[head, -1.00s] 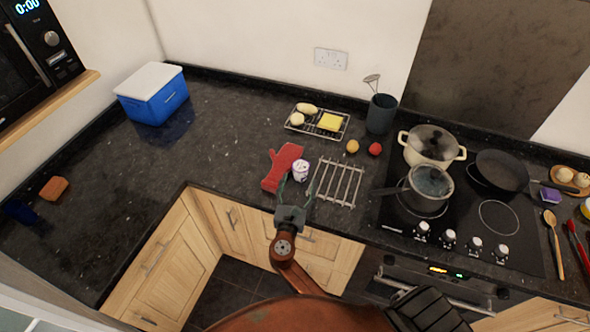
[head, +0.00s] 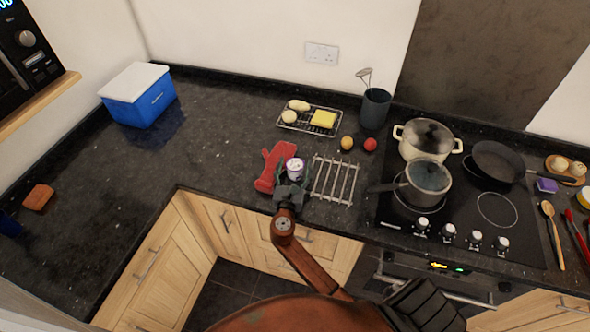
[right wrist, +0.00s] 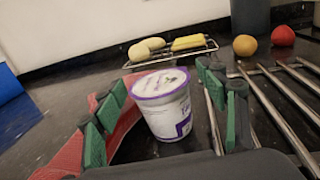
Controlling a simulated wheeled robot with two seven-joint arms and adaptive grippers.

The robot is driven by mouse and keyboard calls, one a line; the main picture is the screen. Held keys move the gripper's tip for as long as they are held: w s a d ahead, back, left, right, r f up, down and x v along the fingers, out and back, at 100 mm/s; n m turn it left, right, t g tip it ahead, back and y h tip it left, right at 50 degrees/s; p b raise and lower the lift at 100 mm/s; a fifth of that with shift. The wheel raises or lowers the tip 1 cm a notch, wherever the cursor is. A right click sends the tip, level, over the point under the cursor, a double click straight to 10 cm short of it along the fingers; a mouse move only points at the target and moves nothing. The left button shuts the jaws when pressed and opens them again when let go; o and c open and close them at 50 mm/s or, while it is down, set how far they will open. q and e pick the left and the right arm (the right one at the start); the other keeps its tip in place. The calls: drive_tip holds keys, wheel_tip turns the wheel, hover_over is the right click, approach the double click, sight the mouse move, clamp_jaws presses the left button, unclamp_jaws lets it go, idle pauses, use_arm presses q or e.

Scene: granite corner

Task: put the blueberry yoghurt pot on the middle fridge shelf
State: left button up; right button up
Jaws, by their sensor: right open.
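The yoghurt pot (head: 295,167), white with a purple rim, stands upright on the dark worktop beside the red oven mitt. In the right wrist view the pot (right wrist: 163,103) sits between the two green-padded fingers, with a gap visible on the right and the left finger standing off it. My right gripper (head: 293,183) is open and reaches in from the front, its fingers on either side of the pot. My left gripper is out of view. I cannot make out the fridge shelf in these frames.
A red oven mitt (head: 270,170) lies left of the pot and a metal rack (head: 334,181) right of it. A wire tray (head: 309,118) with food lies behind. The hob with pans (head: 428,177) is further right. Open worktop (head: 205,150) lies to the left, before a blue cool box (head: 142,103).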

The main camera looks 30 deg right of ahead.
drive_tip(key=shift+c, duration=0.3)
drive_tip(key=c, duration=1.2)
drive_tip(key=shift+w, duration=0.1)
drive_tip(key=shift+c, duration=0.9)
drive_tip(key=shift+r, duration=0.2)
